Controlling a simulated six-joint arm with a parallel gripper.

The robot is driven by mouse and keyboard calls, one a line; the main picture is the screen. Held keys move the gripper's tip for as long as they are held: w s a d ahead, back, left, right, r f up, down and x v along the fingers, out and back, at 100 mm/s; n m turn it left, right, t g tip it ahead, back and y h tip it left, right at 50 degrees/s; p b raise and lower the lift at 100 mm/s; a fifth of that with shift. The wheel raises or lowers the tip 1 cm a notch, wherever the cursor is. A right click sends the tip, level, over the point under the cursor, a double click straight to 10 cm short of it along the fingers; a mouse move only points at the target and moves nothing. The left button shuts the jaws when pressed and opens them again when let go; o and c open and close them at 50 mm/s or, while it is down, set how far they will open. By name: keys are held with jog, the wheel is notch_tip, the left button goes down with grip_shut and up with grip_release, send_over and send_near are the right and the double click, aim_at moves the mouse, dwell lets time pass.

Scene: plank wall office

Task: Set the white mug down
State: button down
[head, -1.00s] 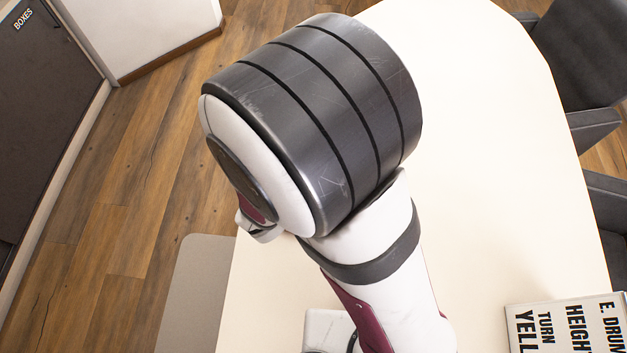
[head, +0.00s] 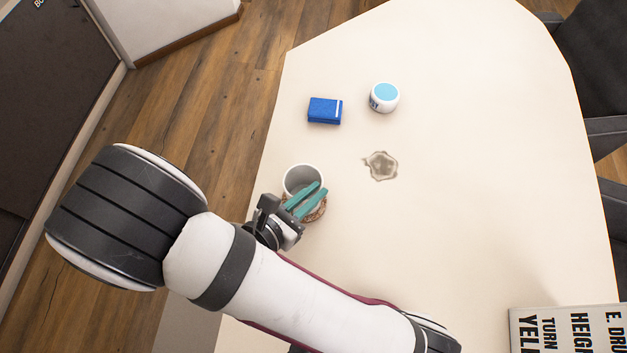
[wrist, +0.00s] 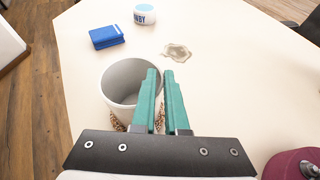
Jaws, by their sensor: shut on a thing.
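The white mug (head: 299,177) is upright or nearly so near the left edge of the cream table (head: 440,240). Its open mouth and pale inside also show in the wrist view (wrist: 122,82). My gripper (head: 310,196), with teal fingers, is shut on the mug's right side, with one finger over the mouth and the other outside. Brown speckled material (head: 317,212) shows low around the mug, partly hidden by the fingers. I cannot tell whether it is a mat beneath or part of the mug, nor whether the mug touches down.
A blue box (head: 325,110) and a white jar with a light blue lid (head: 384,97) stand beyond the mug. A greyish spill (head: 381,166) lies to its right. A book (head: 575,325) is at the lower right. The table's middle right is clear.

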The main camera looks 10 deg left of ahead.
jog(key=c, duration=0.9)
grip_release()
jog(key=v, duration=1.2)
jog(key=d+r+m+g+y, duration=0.2)
jog(key=d+m+g+y, duration=0.1)
jog(key=m, duration=0.8)
jog(key=s+d+r+m+g+y, duration=0.1)
jog(key=d+r+m+g+y, duration=0.2)
jog(key=d+m, duration=0.5)
jog(key=s+d+r+m+g+y, duration=0.1)
jog(key=d+m+g, duration=0.4)
jog(key=m, duration=1.1)
jog(key=shift+s+d+r+g+y, duration=0.1)
jog(key=shift+d+r+g+y, duration=0.05)
jog(key=shift+r+y, duration=0.4)
jog(key=shift+s+d+r+g+y, duration=0.1)
jog(key=shift+d+r+g+y, duration=0.2)
jog(key=shift+r, duration=0.4)
